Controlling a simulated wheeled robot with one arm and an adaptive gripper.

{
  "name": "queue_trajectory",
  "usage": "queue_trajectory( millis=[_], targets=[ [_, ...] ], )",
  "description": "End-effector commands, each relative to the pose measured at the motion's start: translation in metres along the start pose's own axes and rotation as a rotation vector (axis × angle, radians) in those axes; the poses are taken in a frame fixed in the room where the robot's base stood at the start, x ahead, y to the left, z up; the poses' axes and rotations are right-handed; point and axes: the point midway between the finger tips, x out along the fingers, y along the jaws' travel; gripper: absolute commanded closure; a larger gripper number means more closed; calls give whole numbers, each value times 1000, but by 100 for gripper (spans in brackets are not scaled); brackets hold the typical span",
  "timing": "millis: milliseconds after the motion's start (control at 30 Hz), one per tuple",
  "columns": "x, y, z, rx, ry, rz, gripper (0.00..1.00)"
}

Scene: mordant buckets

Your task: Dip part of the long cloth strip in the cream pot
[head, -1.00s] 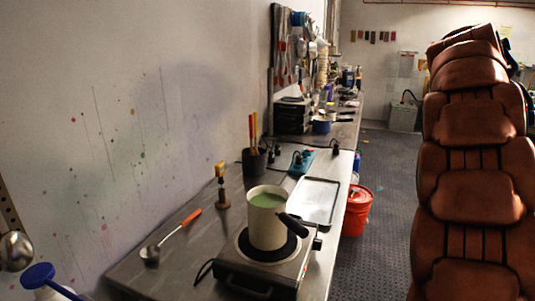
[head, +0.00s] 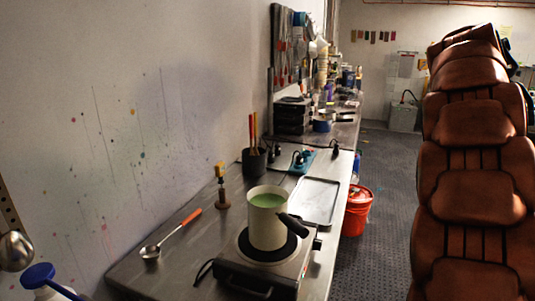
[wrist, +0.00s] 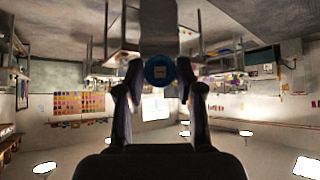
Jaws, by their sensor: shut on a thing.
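The cream pot (head: 250,232) stands upright on a hotplate on the bench in the head view. It holds green liquid, and a dark handle sticks out on its right. My gripper (wrist: 160,84) shows only in the wrist view. Its two dark fingers are shut on a pale length with a round blue end (wrist: 160,71). I cannot tell whether this is the long cloth strip or something attached to it. No cloth strip can be made out in the head view, and the gripper's place relative to the pot does not show.
The hotplate (head: 230,272) sits near the bench's front. A metal tray (head: 314,200) lies behind the pot. A ladle with an orange handle (head: 170,234) and a small wooden-based stand (head: 222,190) are to the left. A red bucket (head: 357,211) stands on the floor right of the bench.

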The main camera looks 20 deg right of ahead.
Motion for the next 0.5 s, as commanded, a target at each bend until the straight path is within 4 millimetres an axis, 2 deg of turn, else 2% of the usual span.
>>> queue_trajectory(
  millis=[500],
  targets=[
    [-26, 0, -26, 0, 0, -1, 91]
  ],
)
